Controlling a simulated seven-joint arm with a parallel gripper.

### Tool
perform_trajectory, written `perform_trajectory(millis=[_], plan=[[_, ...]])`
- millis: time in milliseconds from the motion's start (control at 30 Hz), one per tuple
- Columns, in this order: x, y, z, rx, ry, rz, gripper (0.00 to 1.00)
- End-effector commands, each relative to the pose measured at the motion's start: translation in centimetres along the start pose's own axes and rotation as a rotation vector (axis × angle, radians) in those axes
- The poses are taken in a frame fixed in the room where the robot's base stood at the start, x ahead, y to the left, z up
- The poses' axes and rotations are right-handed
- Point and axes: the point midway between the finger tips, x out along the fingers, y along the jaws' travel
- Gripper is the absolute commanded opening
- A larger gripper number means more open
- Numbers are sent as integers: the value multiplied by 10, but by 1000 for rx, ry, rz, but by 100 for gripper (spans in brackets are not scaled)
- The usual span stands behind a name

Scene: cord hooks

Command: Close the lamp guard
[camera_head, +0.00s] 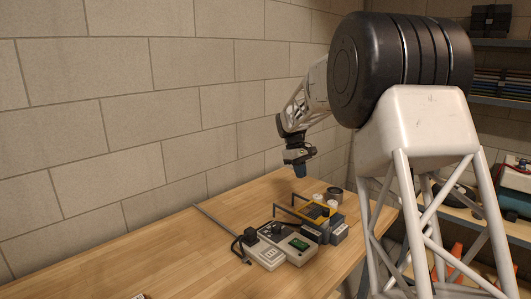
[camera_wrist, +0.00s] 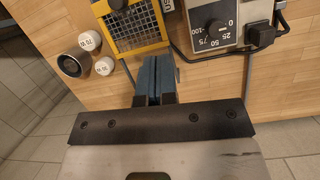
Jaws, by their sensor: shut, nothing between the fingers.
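The lamp guard (camera_wrist: 130,42), a yellow frame with a wire mesh, lies at the top of the wrist view, just beyond my fingertips. It also shows as a small yellow frame (camera_head: 316,211) among the devices on the table in the head view. I cannot tell how far it stands open. My gripper (camera_wrist: 154,60) is shut and empty, its blue-grey fingers together near the yellow frame's lower right edge. In the head view my gripper (camera_head: 300,172) hangs above the table, above the guard. I cannot tell whether the fingers touch the frame.
A grey box with a dial (camera_wrist: 214,25) and a black plug with its cord (camera_wrist: 262,34) lie to the right in the wrist view. Two white caps (camera_wrist: 104,66) and a dark round cup (camera_wrist: 73,64) lie to the left. The wooden table (camera_head: 150,265) is clear at left.

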Motion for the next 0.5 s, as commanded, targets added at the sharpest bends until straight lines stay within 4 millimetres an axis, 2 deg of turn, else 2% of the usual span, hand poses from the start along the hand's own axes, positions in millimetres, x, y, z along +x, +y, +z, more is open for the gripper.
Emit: perform_trajectory(millis=[33, 500], plan=[[-5, -5, 13, 13, 10, 1, 0], [-29, -51, 115, 136, 99, 3, 0]])
